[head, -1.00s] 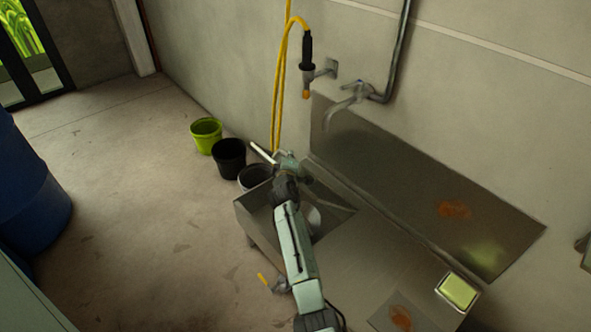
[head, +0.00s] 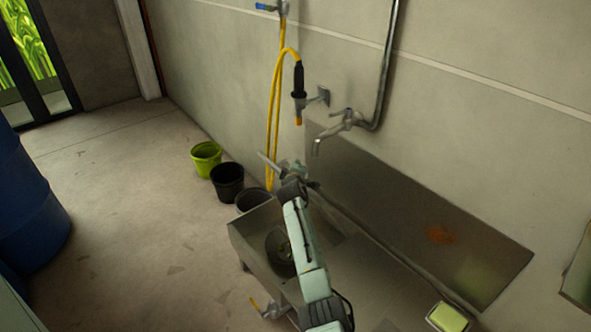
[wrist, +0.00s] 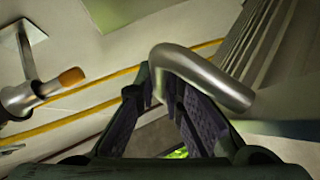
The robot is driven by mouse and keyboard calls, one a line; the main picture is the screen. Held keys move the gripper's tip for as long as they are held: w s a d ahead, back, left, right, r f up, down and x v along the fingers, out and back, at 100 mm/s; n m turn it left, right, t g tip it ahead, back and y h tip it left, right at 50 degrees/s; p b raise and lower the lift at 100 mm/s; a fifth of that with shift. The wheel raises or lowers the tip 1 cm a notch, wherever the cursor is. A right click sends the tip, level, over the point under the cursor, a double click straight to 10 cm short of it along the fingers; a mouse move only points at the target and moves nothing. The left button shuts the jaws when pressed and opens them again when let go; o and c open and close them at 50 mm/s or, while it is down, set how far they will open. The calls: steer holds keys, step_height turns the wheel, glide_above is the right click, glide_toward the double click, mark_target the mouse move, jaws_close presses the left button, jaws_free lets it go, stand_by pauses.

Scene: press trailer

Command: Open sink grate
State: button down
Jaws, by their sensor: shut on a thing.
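The steel sink (head: 252,240) stands against the wall, with its basin at the left end. My gripper (head: 283,166) is above the far edge of the basin. It is shut on a bent round metal bar (wrist: 205,78), which looks like part of the sink grate; in the wrist view the bar crosses between the two dark fingers. In the head view a thin grey bar (head: 267,160) sticks out to the left of the gripper. The rest of the grate is not clear. My arm hides part of the basin. A round bowl or drain (head: 278,243) shows inside it.
A tap (head: 338,126) and a hose nozzle (head: 299,85) with a yellow hose hang on the wall close to the gripper. Several buckets, one green (head: 205,158), stand left of the sink. A sponge (head: 447,318) lies at the sink's right end.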

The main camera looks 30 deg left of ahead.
steer(key=shift+w+r, duration=0.15)
steer(key=shift+r, duration=0.1)
steer(key=c, duration=1.7)
jaws_free()
steer(key=shift+f, duration=0.15)
steer(key=shift+d, duration=0.1)
steer(key=shift+s+d, duration=0.2)
steer(key=shift+s, duration=0.45)
steer(key=shift+v, duration=5.4)
steer(key=shift+w+r, duration=0.1)
steer(key=shift+r, duration=0.1)
